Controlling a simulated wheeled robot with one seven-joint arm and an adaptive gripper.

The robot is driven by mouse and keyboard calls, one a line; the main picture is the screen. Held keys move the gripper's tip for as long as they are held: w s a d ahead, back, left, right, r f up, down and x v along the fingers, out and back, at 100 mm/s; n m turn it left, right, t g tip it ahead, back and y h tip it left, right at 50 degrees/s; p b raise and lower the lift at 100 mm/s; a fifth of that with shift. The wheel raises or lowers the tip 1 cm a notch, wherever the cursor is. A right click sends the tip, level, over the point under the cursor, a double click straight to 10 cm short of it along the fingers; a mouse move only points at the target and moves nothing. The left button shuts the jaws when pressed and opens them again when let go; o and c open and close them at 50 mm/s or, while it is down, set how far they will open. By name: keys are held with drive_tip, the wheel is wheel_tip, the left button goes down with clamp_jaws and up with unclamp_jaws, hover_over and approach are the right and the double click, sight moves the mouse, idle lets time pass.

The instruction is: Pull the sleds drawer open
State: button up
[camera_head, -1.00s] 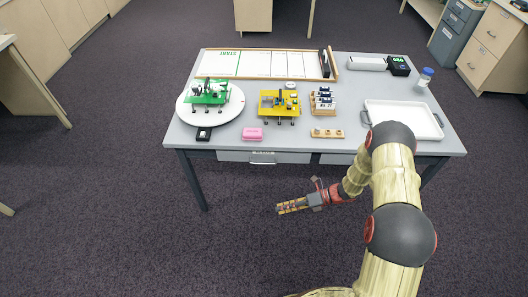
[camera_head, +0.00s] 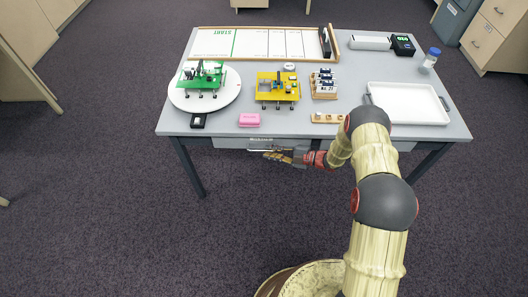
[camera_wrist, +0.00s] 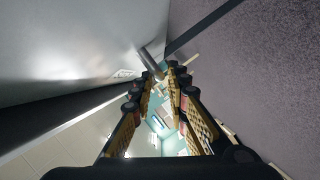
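The drawer (camera_head: 228,142) is under the front edge of the table, left of centre, and its front looks flush with the table. Its label cannot be read. Its metal bar handle (camera_head: 258,150) is partly hidden by my gripper (camera_head: 270,156), which is right at it. In the wrist view the handle (camera_wrist: 149,60) reaches down to the tips of my gripper (camera_wrist: 163,74), close to the left finger. The two fingers stand apart with a gap between them. I cannot tell whether either finger touches the handle.
The grey table (camera_head: 290,125) carries a green model on a white turntable (camera_head: 228,98), a yellow model (camera_head: 278,88), a pink block (camera_head: 249,120), a small wooden rack (camera_head: 327,117) and a white tray (camera_head: 408,103). The carpet (camera_head: 120,230) before the table is clear.

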drive_tip(key=shift+b+x, duration=0.4)
drive_tip(key=shift+x, duration=1.25)
drive_tip(key=shift+r, duration=0.1)
drive_tip(key=shift+c, duration=0.5)
clamp_jaws()
